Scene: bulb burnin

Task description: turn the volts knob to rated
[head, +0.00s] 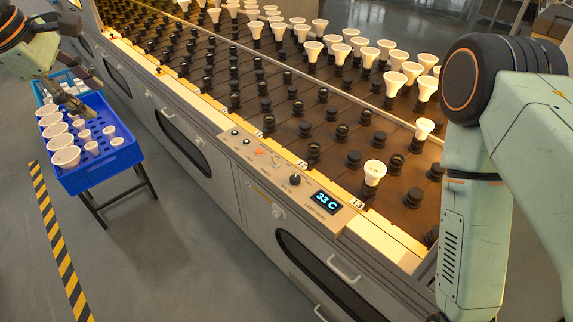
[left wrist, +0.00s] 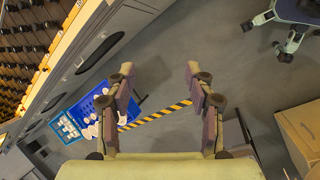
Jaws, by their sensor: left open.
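The volts knob (head: 294,180) is a small dark knob on the grey control panel (head: 262,170) at the front edge of the rack, just left of the lit display (head: 325,201) reading 33 C. Its pointer and scale marks are too small to read. My left gripper (head: 78,92) is far to the left of the panel, over the blue crate. In the left wrist view its two fingers (left wrist: 159,75) are spread with nothing between them. My right arm stands at the right, but its gripper is out of view.
The blue crate (head: 118,162) of white bulbs stands on a dark-legged stand. Cardboard boxes (left wrist: 300,133) show in the wrist view.

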